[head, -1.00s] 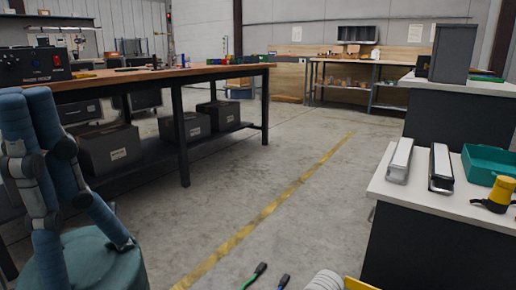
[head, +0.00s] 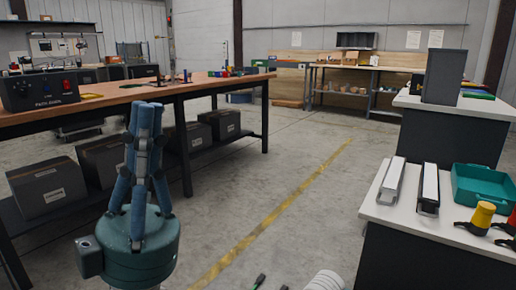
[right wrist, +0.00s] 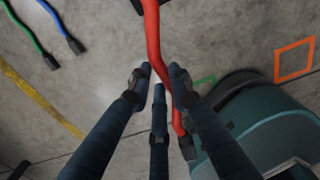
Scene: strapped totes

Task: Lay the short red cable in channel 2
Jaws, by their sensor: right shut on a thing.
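The short red cable (right wrist: 152,35) runs down through the right wrist view, with a black end (right wrist: 187,147) at the bottom and another black piece at the top edge. My right gripper (right wrist: 160,84) has its dark blue fingers around the cable and is shut on it. My left gripper (head: 147,108) points up at the left of the head view, with no object visible at its fingertips. The overlap of its fingers hides how wide it is open. No channel marked 2 can be made out.
Green (right wrist: 25,32) and blue (right wrist: 56,20) cables with black ends show in the right wrist view. An orange square outline (right wrist: 294,60) lies at right. A workbench (head: 110,101) stands at left. The right bench (head: 378,206) carries two long bars and a teal tray (head: 481,184). Open floor lies between.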

